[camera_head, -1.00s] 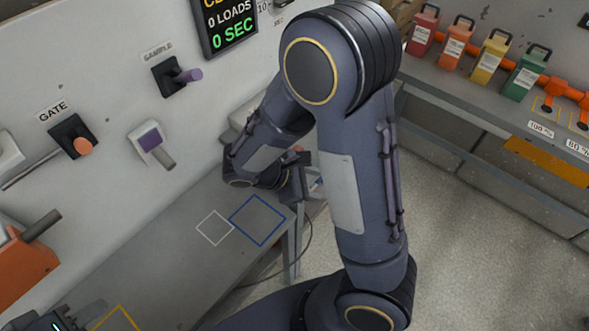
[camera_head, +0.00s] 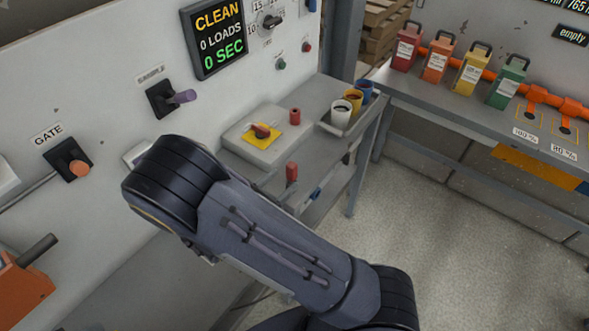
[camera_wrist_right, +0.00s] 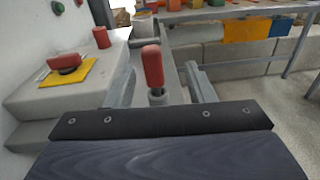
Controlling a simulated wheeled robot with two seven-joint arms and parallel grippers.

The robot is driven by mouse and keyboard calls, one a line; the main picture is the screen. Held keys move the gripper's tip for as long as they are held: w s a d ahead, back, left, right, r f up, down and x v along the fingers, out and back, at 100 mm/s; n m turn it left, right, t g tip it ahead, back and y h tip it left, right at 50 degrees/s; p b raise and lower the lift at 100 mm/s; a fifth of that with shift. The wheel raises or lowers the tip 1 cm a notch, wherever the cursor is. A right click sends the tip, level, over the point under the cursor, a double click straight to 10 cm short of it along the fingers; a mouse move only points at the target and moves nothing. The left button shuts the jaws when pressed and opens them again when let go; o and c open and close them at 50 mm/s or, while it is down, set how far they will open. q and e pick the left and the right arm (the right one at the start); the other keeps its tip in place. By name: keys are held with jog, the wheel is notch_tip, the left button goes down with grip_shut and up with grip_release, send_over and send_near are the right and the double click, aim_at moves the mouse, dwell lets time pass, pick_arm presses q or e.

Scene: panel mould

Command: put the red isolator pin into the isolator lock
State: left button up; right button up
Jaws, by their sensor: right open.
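A red pin (camera_head: 291,172) stands upright in front of the grey isolator box (camera_head: 240,140). In the right wrist view the red pin (camera_wrist_right: 153,66) shows a metal shank below its red grip. My right gripper (camera_wrist_right: 160,80) is open, its two fingers apart on either side of the pin; I cannot tell whether they touch it. In the head view this gripper is mostly hidden behind my arm. The box carries a yellow plate with a red handle (camera_head: 261,131) and a short red cylinder (camera_head: 295,115). Which part is the lock opening I cannot tell. My left gripper is out of view.
White, yellow and blue cups (camera_head: 341,113) stand in a tray on the bench behind the box. A wall panel (camera_head: 90,90) with levers and a display (camera_head: 217,35) rises at the left. Coloured canisters (camera_head: 470,68) line the right bench. The floor (camera_head: 440,230) is clear.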

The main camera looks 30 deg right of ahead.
aim_at(294, 164)
jog(key=shift+w+a+n+t, duration=0.15)
jog(key=shift+w+n+t, duration=0.15)
jog(key=shift+w+n, duration=0.1)
jog(key=shift+w+d, duration=0.2)
jog(key=shift+d, duration=0.05)
jog(key=p+x, duration=0.2)
jog(key=x, duration=0.4)
jog(key=shift+d+r+p, duration=0.2)
jog(key=shift+d+p, duration=0.05)
jog(key=shift+p, duration=0.05)
jog(key=shift+w+d, duration=0.15)
jog(key=shift+d, duration=0.2)
jog(key=shift+f, duration=0.1)
grip_shut()
